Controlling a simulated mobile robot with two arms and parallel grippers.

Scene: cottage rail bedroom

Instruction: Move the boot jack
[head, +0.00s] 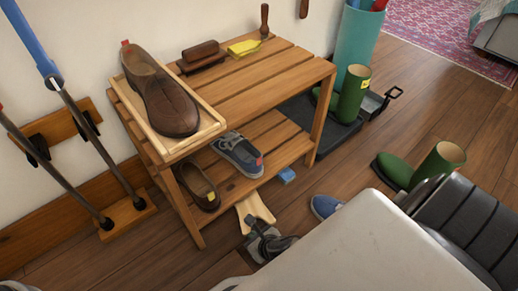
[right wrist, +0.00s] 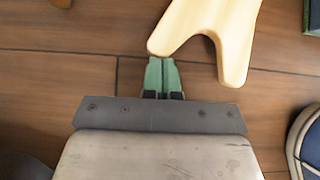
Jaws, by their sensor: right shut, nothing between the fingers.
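The boot jack (head: 254,210) is a pale wooden board with a forked end. It lies on the floor in front of the slatted bench, its fork toward me. In the right wrist view the boot jack (right wrist: 205,30) shows two prongs with a notch between them. My right gripper (head: 255,229) is low by the fork, partly hidden by its own wrist. In the wrist view its green fingertips (right wrist: 162,62) are together and empty, right at the end of the left prong. I cannot tell whether they touch it. My left gripper is not in view.
The slatted bench (head: 274,84) holds a brown shoe (head: 163,98) in a wooden tray, and brushes; shoes sit on its lower shelf. A blue shoe (head: 325,206) and small blue block (head: 287,175) lie nearby on the floor. Green boots (head: 437,163) stand right.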

